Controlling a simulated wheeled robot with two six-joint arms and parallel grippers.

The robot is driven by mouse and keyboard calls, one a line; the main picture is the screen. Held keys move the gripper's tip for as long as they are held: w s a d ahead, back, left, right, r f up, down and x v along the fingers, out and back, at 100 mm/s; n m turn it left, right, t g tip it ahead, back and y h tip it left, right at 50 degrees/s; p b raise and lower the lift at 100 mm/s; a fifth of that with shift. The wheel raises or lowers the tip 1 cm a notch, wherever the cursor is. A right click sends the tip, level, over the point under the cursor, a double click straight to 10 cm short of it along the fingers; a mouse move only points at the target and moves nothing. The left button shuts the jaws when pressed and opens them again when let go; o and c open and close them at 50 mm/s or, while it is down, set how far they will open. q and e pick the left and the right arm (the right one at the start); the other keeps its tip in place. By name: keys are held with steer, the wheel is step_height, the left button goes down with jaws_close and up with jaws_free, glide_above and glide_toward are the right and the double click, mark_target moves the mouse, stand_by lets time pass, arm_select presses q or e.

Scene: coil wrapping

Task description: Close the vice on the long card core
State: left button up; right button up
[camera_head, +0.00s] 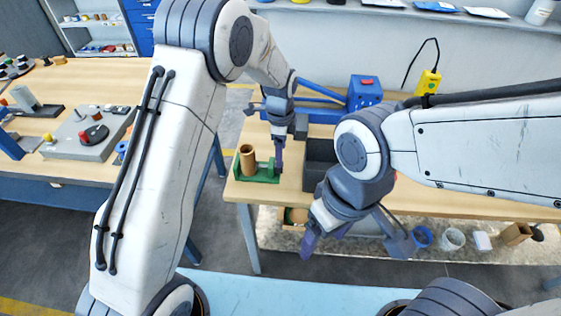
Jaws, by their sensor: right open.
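The long card core (247,160) is a brown tube standing upright in the green vice (264,178) at the left end of the middle bench. Whether the jaws touch the core is too small to tell. My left gripper (279,164) points down at the right end of the vice, just right of the core. Its fingers are seen edge-on, so their opening does not show. Contact with the vice is unclear. My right gripper (354,246) is open and empty, with its fingers spread in front of the bench's front edge.
A dark grey bin (318,160) stands right of the vice. A blue machine (364,92) and a yellow device (428,83) stand at the back. A lower shelf holds a blue cup (422,237) and other containers. Another bench (75,168) with fixtures is at left.

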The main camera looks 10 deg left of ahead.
arm_select(q)
step_height(320, 180, down, 6)
steer(key=shift+w+f+p, duration=0.1)
steer(key=shift+p, duration=0.4)
jaws_close()
steer(key=shift+w+g+p, duration=0.15)
steer(key=shift+g+p, duration=0.2)
steer(key=shift+g, duration=0.25)
steer(key=shift+w+g, duration=0.1)
steer(key=shift+g, duration=0.6)
jaws_free()
